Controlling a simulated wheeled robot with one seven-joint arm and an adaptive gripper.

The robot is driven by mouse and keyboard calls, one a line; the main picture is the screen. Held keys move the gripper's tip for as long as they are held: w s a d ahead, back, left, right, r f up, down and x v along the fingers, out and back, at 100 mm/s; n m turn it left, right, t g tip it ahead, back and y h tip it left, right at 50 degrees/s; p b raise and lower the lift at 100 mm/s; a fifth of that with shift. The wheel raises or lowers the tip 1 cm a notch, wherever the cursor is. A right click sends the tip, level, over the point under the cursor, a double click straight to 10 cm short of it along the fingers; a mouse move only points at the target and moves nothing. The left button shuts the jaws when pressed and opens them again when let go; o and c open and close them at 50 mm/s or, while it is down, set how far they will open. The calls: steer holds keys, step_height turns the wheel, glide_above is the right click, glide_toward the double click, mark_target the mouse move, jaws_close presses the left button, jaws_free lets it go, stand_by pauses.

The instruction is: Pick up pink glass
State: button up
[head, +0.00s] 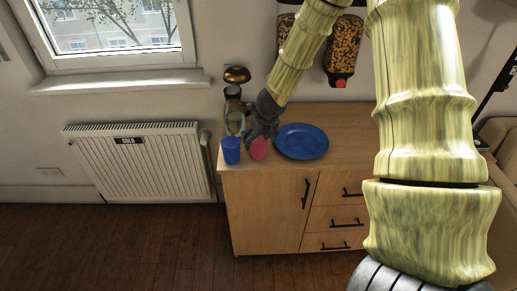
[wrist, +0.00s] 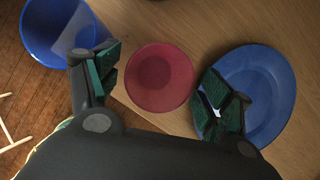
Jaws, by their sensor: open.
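The pink glass (head: 259,149) stands upright on the wooden cabinet top, between a blue cup and a blue plate. In the wrist view, I look down on the pink glass (wrist: 160,77), which sits between and slightly ahead of my fingers. My gripper (head: 262,128) is open and empty above the glass in the head view and hides part of it. In the wrist view, my gripper (wrist: 164,95) has one finger on each side, the left near the blue cup and the right over the plate's edge. I cannot tell whether either finger touches anything.
The blue cup (head: 231,150) stands close on the left, near the cabinet edge. The blue plate (head: 302,141) lies close on the right. A green glass-like item (head: 235,119) stands behind. Cereal dispensers (head: 344,50) hang on the wall above. The cabinet top (head: 350,120) is bare right of the plate.

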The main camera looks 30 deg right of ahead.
steer(key=shift+p+x, duration=0.4)
steer(key=shift+x, duration=1.85)
steer(key=c, duration=1.2)
